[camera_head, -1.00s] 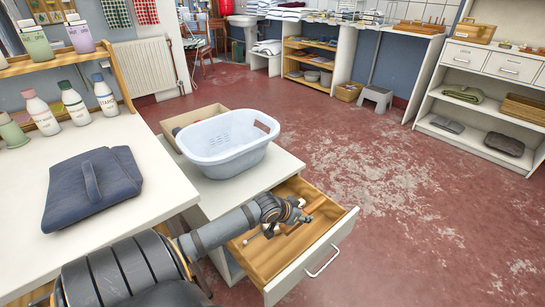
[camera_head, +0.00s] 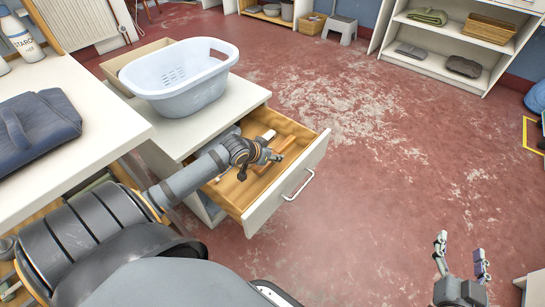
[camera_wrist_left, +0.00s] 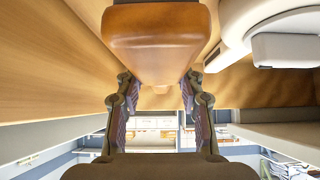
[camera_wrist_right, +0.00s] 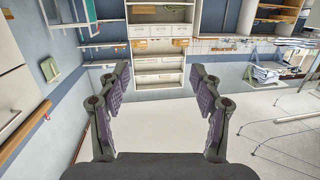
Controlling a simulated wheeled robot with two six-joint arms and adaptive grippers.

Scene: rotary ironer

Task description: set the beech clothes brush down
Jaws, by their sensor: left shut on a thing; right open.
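The beech clothes brush (camera_head: 287,144) is an orange-brown wooden block. My left gripper (camera_head: 270,156) is shut on it, over the open drawer (camera_head: 292,190). In the left wrist view the brush (camera_wrist_left: 155,42) fills the top middle, between the fingers of my left gripper (camera_wrist_left: 158,88), with light wooden drawer walls (camera_wrist_left: 50,60) around it. Whether the brush touches the drawer floor cannot be told. My right gripper (camera_head: 461,260) is open and empty at the lower right; it also shows open in the right wrist view (camera_wrist_right: 160,88).
White items (camera_head: 268,135) lie in the drawer; one shows close to the brush in the left wrist view (camera_wrist_left: 285,48). A pale blue laundry basket (camera_head: 180,85) stands on the cabinet above. Folded dark blue cloth (camera_head: 38,128) lies on the left table. The red floor (camera_head: 390,180) to the right is clear.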

